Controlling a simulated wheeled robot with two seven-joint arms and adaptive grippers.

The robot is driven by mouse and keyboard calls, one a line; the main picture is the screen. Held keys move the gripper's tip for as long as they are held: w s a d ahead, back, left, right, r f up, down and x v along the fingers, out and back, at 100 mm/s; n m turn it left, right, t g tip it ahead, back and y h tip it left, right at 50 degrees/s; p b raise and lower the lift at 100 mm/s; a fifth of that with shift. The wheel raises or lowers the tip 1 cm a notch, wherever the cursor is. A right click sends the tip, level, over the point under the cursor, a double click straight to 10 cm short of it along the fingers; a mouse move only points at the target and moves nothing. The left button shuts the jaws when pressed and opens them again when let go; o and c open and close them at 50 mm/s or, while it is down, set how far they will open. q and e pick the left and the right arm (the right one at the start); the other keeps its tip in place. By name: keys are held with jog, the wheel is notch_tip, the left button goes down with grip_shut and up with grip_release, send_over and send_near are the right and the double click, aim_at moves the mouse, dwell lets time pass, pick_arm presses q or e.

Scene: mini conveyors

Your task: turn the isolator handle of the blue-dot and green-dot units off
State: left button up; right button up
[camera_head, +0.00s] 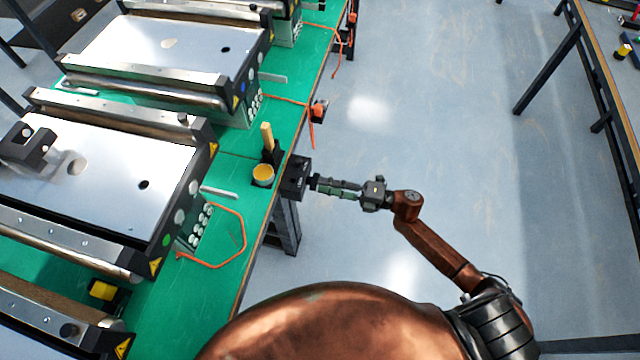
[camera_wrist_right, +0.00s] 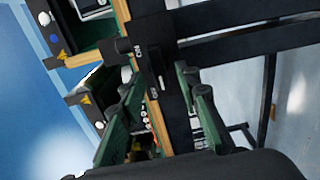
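The blue-dot unit's blue dot (camera_head: 244,88) shows on its black end plate at the upper left in the head view; it also shows in the wrist view (camera_wrist_right: 54,38). The green-dot unit's green dot (camera_head: 166,240) is lower down. A black isolator box (camera_head: 296,178) is fixed to the bench edge, with a dark handle facing my right gripper (camera_head: 322,186). In the right wrist view the ON and OFF marks show on this box (camera_wrist_right: 141,48). The green fingers are apart, one on each side of the handle; contact is unclear. My left gripper does not show.
The floor (camera_head: 440,130) to the right is clear.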

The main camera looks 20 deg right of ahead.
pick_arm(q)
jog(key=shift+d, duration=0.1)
pick_arm(e)
jog(key=v, duration=0.9)
jog(key=shift+s, duration=0.15)
jog(key=shift+d, duration=0.1)
